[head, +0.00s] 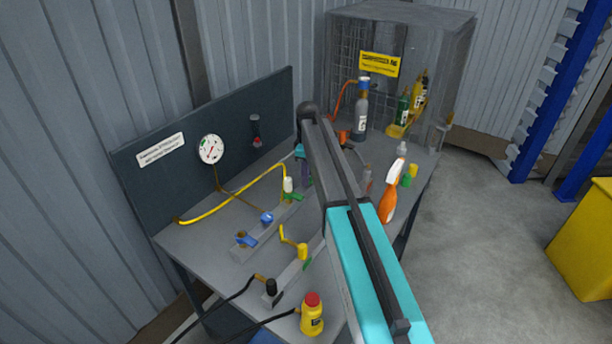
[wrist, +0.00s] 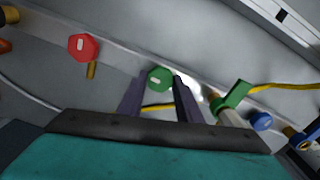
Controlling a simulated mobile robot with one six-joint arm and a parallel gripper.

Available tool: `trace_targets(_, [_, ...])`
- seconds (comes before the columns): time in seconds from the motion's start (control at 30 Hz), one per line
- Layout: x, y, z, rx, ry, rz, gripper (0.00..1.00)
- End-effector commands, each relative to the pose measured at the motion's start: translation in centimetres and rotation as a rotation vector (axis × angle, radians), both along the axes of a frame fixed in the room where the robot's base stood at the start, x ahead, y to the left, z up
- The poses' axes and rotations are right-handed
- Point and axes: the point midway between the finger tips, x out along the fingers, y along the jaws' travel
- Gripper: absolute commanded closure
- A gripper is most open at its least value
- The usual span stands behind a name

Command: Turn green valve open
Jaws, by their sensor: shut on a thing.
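A green hexagonal valve knob (wrist: 160,78) with a pale mark on its face sits between the two dark fingertips of my gripper (wrist: 161,82) in the wrist view. The fingers are closed on its two sides. A green lever handle (wrist: 236,94) on a pale fitting stands to the right of my gripper, apart from it. It also shows in the head view (head: 293,197), on the rail on the bench. In the head view my gripper (head: 304,168) is mostly hidden behind my arm, and the held knob cannot be made out there.
A red hexagonal knob (wrist: 83,47) lies left of my gripper and a blue knob (wrist: 261,121) to its right. A yellow hose (head: 235,207) curves across the bench. An orange spray bottle (head: 390,195) and a mesh cabinet (head: 440,60) stand right and behind.

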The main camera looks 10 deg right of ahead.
Motion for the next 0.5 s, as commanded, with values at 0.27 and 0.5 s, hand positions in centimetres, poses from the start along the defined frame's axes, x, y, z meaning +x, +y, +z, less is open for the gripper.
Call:
trace_targets(0.27, [0.12, 0.11, 0.14, 0.002, -0.005, 0.008, 0.91])
trace_targets(0.5, [0.1, 0.11, 0.11, 0.001, -0.003, 0.007, 0.5])
